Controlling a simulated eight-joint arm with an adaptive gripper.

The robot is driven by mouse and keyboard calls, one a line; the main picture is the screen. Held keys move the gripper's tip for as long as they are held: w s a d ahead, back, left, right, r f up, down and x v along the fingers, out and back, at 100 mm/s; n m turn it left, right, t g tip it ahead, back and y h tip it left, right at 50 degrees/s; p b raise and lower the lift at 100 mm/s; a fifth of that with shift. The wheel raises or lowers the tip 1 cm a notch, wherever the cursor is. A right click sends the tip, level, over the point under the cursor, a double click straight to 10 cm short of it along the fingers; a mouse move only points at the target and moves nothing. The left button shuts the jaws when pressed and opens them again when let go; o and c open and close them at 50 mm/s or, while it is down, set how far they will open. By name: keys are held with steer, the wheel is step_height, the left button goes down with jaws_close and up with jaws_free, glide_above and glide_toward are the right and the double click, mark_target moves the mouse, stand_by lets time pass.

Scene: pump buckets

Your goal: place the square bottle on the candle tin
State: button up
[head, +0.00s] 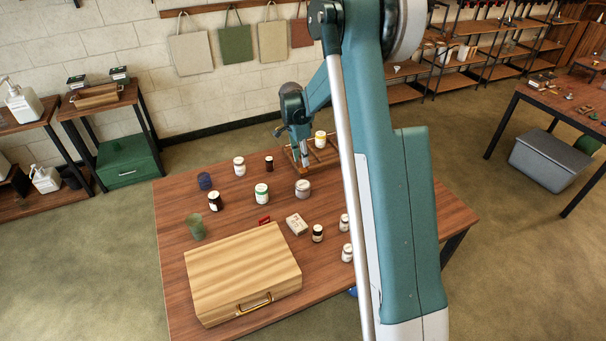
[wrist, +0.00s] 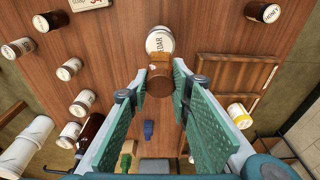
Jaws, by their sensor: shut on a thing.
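My gripper (wrist: 158,84) has its teal pads on both sides of a small brown bottle, the square bottle (wrist: 159,82), and is shut on it. In the head view my gripper (head: 303,157) hangs over the table's far side, by the wooden tray, and the bottle cannot be made out clearly. The candle tin (wrist: 160,41), a short white round container with a "CEDAR" label, lies just beyond the bottle in the wrist view. It also shows in the head view (head: 302,188), nearer than the gripper. Bottle and tin overlap in the wrist view; contact cannot be told.
A wooden tray (wrist: 224,78) and a yellow-lidded jar (wrist: 239,116) are right of my gripper in the wrist view. Several jars, a small white box (head: 296,224) and a large wooden case (head: 243,272) stand on the table (head: 172,240). Narrow clear gaps lie between them.

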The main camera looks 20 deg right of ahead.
mark_target(303, 170)
steer(key=shift+f, duration=1.75)
steer(key=shift+f, duration=1.85)
steer(key=shift+f, duration=0.2)
steer(key=o, duration=0.9)
steer(key=shift+r, duration=0.15)
steer(key=r, duration=0.4)
steer(key=a+r, duration=0.1)
steer(key=r, duration=0.7)
steer(key=shift+a, duration=0.4)
